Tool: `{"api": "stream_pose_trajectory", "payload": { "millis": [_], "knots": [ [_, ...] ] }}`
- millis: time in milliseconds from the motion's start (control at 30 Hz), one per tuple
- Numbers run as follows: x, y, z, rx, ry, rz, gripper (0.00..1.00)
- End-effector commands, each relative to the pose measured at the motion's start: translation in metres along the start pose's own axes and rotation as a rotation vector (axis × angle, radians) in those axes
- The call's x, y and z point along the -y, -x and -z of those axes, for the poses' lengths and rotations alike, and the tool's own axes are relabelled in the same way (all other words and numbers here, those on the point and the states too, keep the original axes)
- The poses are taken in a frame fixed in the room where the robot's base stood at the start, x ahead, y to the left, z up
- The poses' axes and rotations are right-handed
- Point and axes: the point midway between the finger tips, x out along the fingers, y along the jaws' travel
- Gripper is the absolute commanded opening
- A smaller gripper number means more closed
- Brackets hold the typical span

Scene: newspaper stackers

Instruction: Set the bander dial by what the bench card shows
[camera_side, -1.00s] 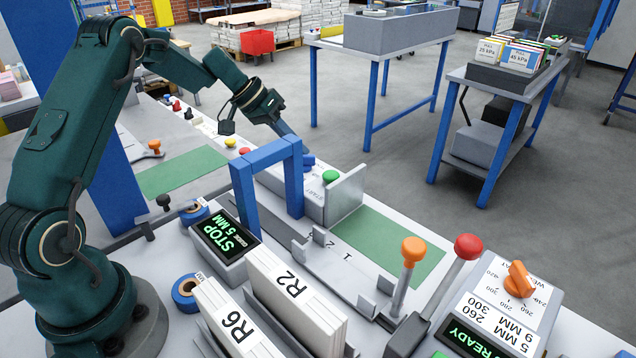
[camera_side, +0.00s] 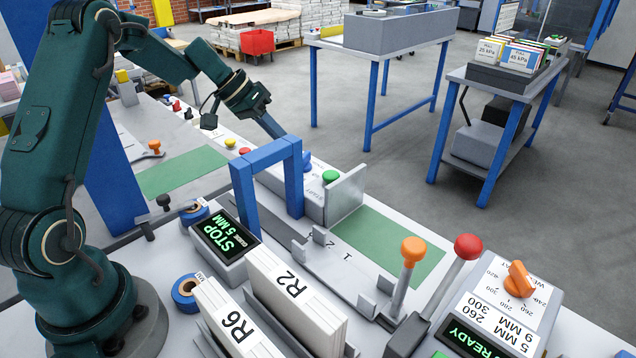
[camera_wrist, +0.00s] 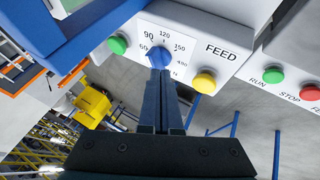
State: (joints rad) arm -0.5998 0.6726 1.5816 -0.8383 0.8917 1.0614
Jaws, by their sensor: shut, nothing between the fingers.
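A display (camera_side: 227,237) by the blue arch reads STOP and 5 MM. My gripper (camera_wrist: 166,76) is shut and empty in the wrist view, its tips at or just short of a blue knob (camera_wrist: 159,55) on a panel marked FEED, scaled 60 to 180. Contact and the knob's exact setting are unclear.
The blue arch (camera_side: 243,186) stands close in front of my gripper. Green (camera_wrist: 118,43) and yellow (camera_wrist: 204,82) buttons flank the blue knob.

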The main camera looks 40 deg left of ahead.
Motion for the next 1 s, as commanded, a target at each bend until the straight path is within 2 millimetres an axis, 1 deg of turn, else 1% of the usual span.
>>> {"api": "stream_pose_trajectory", "payload": {
  "millis": [33,200,300,400,500,667,767,867,1000],
  "knots": [
    [0.002,0.012,0.002,-0.010,0.001,0.008,0.00],
    [0.005,0.046,0.004,-0.019,0.003,0.017,0.00],
    [0.005,0.062,0.005,-0.021,0.005,0.019,0.00],
    [0.006,0.073,0.005,-0.024,0.005,0.021,0.00],
    [0.005,0.078,0.004,-0.030,0.021,0.028,0.00],
    [0.002,0.080,0.000,-0.064,0.107,0.061,0.00],
    [0.002,0.077,-0.001,-0.073,0.135,0.070,0.00],
    [0.003,0.068,0.000,-0.073,0.135,0.069,0.00],
    [0.004,0.045,0.001,-0.069,0.136,0.067,0.00]
  ]
}}
